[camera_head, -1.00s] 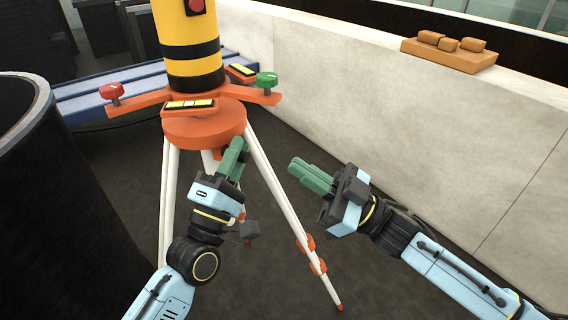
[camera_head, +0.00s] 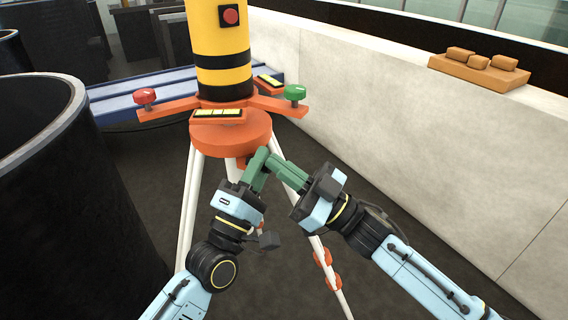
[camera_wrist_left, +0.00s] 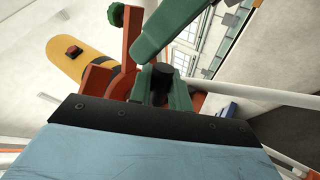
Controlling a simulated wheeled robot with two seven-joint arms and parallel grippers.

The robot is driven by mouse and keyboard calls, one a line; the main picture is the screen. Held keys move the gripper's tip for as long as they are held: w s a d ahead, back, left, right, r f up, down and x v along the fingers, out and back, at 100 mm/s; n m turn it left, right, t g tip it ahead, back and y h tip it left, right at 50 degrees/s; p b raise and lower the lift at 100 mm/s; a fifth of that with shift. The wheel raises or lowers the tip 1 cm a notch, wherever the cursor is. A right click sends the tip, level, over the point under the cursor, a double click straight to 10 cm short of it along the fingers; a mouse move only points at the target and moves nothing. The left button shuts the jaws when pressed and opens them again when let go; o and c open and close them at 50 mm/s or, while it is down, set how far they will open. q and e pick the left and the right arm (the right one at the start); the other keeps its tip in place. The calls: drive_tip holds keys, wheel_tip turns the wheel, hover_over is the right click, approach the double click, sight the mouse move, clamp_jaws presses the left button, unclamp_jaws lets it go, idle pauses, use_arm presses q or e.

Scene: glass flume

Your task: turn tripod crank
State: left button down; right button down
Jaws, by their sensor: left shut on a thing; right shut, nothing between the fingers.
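The tripod has an orange head (camera_head: 232,138) and white legs, and carries a yellow cylinder (camera_head: 222,68) with black bands. My left gripper (camera_head: 256,164) is below the right edge of the head. In the left wrist view its green fingers (camera_wrist_left: 161,88) are shut on a dark knob (camera_wrist_left: 162,74), apparently the crank's handle. The rest of the crank is mostly hidden by the fingers. My right gripper (camera_head: 277,168) is shut and empty. Its green fingers are right beside the left fingers; I cannot tell whether they touch.
The tripod arms bear a red knob (camera_head: 144,97) and a green knob (camera_head: 295,92). A large dark tub (camera_head: 75,190) stands at the left. A pale wall (camera_head: 430,130) runs along the right, with an orange tray of blocks (camera_head: 478,73) on it. A tripod leg passes behind my right gripper.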

drive_tip(key=shift+a+f+n+g, duration=0.1)
drive_tip(key=shift+f+n+g, duration=0.3)
drive_tip(key=shift+f+n, duration=0.3)
use_arm(q)
drive_tip(key=shift+r, duration=0.1)
use_arm(e)
drive_tip(key=shift+f, duration=0.1)
use_arm(q)
drive_tip(key=c, duration=1.3)
unclamp_jaws()
drive_tip(key=shift+s, duration=0.1)
drive_tip(key=shift+c, duration=0.2)
